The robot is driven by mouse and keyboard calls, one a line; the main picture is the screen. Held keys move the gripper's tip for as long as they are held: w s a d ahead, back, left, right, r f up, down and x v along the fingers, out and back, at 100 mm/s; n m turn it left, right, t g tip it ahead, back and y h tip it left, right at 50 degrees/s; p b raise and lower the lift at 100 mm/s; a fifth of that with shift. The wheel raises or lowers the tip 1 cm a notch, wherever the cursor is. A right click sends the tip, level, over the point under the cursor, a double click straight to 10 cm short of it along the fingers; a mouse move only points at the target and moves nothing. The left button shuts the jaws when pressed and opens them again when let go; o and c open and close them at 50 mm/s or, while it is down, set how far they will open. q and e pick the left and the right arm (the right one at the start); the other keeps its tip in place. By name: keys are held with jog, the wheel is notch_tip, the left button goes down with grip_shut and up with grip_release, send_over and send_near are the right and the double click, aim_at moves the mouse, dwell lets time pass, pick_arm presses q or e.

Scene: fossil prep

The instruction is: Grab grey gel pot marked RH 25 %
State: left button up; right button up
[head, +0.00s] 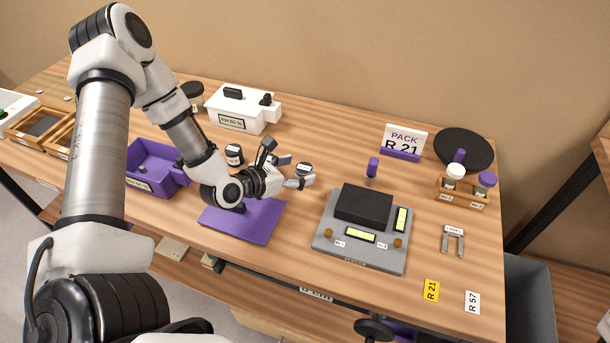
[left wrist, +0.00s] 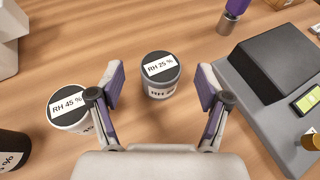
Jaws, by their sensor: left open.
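The grey pot with the dark lid marked RH 25 % (left wrist: 160,75) stands upright on the table. In the left wrist view it shows between my open left fingers (left wrist: 161,84), with a gap on both sides. In the head view the pot (head: 304,169) is at the fingertips of my left gripper (head: 292,171), partly hidden by a finger. I cannot tell how deep it sits between the pads. My right gripper is in neither view.
A pot marked RH 45 % (left wrist: 68,108) stands just left of my left finger. A darker pot (left wrist: 12,148) is at the lower left. The grey scale (head: 334,252) is close on the right. A purple mat (head: 262,228) lies below the arm.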

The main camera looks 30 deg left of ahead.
pick_arm(q)
jog(key=shift+w+d+f, duration=0.1)
jog(key=shift+w+d, duration=0.1)
jog(key=shift+w, duration=0.2)
jog(key=shift+c, duration=0.4)
jog(key=c, duration=1.2)
jog(key=shift+o, duration=0.2)
